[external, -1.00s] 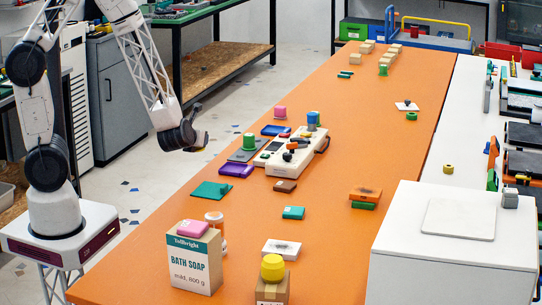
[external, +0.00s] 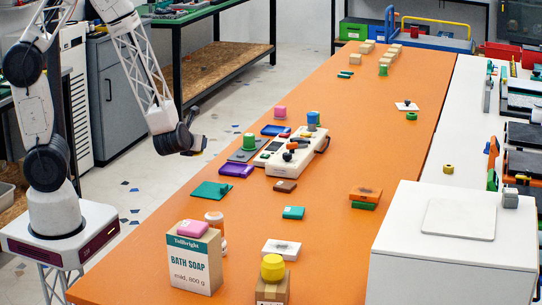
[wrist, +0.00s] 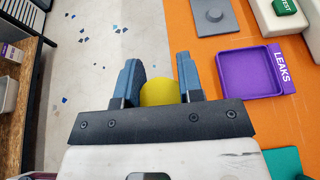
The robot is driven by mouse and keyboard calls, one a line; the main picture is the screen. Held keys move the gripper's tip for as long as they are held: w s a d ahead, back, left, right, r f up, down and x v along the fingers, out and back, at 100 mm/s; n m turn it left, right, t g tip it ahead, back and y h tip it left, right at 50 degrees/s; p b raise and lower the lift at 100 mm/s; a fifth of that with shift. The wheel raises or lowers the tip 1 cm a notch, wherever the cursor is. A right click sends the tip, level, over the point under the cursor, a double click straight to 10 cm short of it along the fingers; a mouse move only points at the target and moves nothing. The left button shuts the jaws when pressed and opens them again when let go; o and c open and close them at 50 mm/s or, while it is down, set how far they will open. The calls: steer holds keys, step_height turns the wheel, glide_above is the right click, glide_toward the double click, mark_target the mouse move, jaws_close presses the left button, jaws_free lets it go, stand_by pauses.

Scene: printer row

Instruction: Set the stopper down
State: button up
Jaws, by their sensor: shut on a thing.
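My gripper (wrist: 158,66) is shut on a yellow rounded stopper (wrist: 160,92), seen between its two blue-grey fingers in the wrist view. The stopper's lower part is hidden by the gripper body. In the external view my gripper (external: 198,143) hangs beyond the left edge of the orange table, over the floor. The stopper cannot be made out there. A purple tray marked LEAKS (wrist: 243,89) lies to the right of my gripper in the wrist view and is empty. It also shows on the table in the external view (external: 236,171).
A grey plate with a knob (wrist: 213,16) and a cream device with a green TEST button (wrist: 284,6) lie beyond the tray. A teal plate (external: 211,190) lies nearer. A blue tray (external: 275,130), soap box (external: 195,262) and yellow-topped block (external: 272,290) stand along the table.

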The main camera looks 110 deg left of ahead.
steer(key=d+m+t, duration=0.2)
steer(key=d, duration=1.5)
steer(key=s+d+m+t, duration=0.1)
steer(key=s+d, duration=0.2)
steer(key=d, duration=0.3)
steer(key=s+d+f+m+t+h, duration=0.1)
steer(key=s+d, duration=0.2)
steer(key=d, duration=0.3)
steer(key=shift+s+d+t, duration=0.25)
steer(key=shift+s+t, duration=0.15)
steer(key=w+a, duration=0.1)
steer(key=w, duration=0.4)
steer(key=w+a+f, duration=0.1)
steer(key=w, duration=0.3)
steer(key=w+a, duration=0.2)
steer(key=w, duration=0.3)
steer(key=shift+w+f, duration=0.2)
steer(key=shift+w, duration=0.1)
steer(key=shift+w, duration=0.1)
